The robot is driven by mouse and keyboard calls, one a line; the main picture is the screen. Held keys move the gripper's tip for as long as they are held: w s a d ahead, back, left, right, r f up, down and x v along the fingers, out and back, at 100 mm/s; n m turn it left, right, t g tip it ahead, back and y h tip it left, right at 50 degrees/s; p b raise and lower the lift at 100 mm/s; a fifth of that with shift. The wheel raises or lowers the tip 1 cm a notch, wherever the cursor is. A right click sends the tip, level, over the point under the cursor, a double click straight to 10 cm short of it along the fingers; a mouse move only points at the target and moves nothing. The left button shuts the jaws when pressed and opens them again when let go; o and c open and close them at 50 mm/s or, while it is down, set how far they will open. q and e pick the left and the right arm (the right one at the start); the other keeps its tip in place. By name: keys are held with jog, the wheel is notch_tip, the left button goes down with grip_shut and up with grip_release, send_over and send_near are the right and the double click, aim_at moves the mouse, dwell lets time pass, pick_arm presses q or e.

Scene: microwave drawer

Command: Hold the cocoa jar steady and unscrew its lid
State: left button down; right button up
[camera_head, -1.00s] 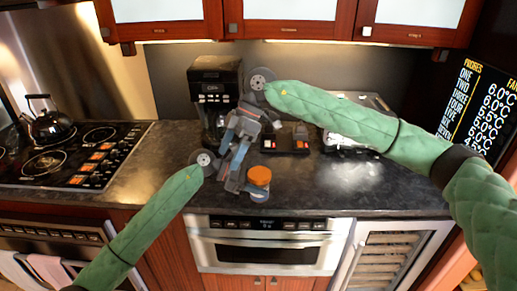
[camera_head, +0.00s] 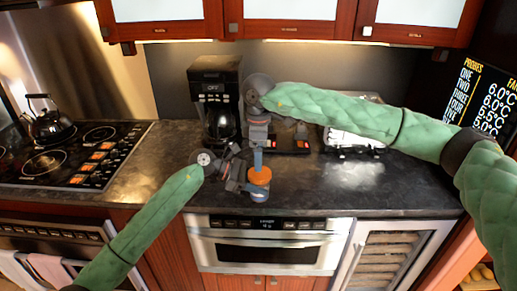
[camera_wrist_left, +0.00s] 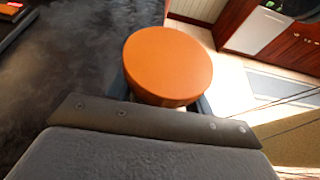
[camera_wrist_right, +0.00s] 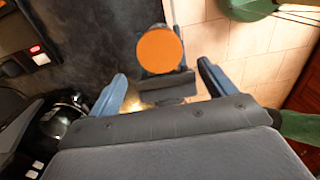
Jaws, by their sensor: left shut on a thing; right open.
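The cocoa jar (camera_head: 258,192) stands on the dark counter near its front edge, with an orange lid (camera_head: 261,177) on top. My left gripper (camera_head: 250,189) comes in from the left, low down, and is shut on the jar's body below the lid. In the left wrist view the round lid (camera_wrist_left: 168,64) hides most of the jar. My right gripper (camera_head: 258,166) is above the jar, pointing down. In the right wrist view its two blue fingers (camera_wrist_right: 160,86) are apart and empty, with the lid (camera_wrist_right: 160,49) ahead between them.
A coffee maker (camera_head: 216,95) stands behind, left of my right gripper. A dark device with red lights (camera_head: 290,142) lies behind the jar. The stove (camera_head: 65,150) with a kettle (camera_head: 48,122) is at left. Free counter (camera_head: 330,190) lies right of the jar.

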aim_at(260, 185)
notch_tip(260, 185, down, 7)
jog(key=shift+r, duration=0.2)
jog(key=c, duration=1)
jog(key=shift+n, duration=1.7)
jog(key=o, duration=1.1)
jog(key=shift+r, duration=0.15)
